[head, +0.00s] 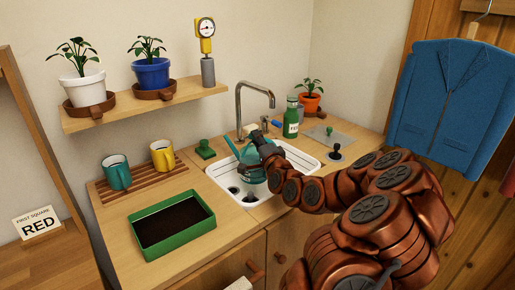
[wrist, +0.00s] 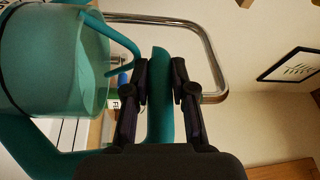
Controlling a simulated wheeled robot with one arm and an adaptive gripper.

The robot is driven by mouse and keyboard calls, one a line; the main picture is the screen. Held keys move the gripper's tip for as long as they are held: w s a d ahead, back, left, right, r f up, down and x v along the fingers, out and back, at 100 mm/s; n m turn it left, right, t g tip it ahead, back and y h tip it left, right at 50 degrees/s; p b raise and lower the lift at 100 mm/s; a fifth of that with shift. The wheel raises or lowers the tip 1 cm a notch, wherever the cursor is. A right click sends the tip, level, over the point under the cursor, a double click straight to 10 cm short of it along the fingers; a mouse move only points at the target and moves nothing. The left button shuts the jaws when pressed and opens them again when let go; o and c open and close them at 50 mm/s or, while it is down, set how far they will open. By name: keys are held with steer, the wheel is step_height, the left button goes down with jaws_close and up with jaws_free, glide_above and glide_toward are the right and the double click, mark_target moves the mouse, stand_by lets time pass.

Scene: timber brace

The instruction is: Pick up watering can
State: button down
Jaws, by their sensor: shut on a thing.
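The teal watering can (head: 249,166) is over the white sink at the middle of the head view. In the wrist view its large round body (wrist: 60,60) fills the left, and its handle (wrist: 160,110) runs between my fingers. My gripper (head: 262,139) reaches in from the right in the head view. In the wrist view my gripper (wrist: 162,85) is shut on the handle, with one finger on each side. Part of the can is hidden behind my gripper and arm in the head view. I cannot tell whether its base touches the sink.
The sink (head: 222,172) has a curved metal faucet (head: 239,103) behind the can. A green planter box (head: 150,244) with soil stands at front left. Two mugs (head: 117,172) are on a slatted rack. A green bottle (head: 291,122) and a potted plant stand behind right.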

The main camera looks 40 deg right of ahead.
step_height(320, 180, up, 9)
steer(key=shift+r, duration=0.2)
stand_by(0.3)
stand_by(0.5)
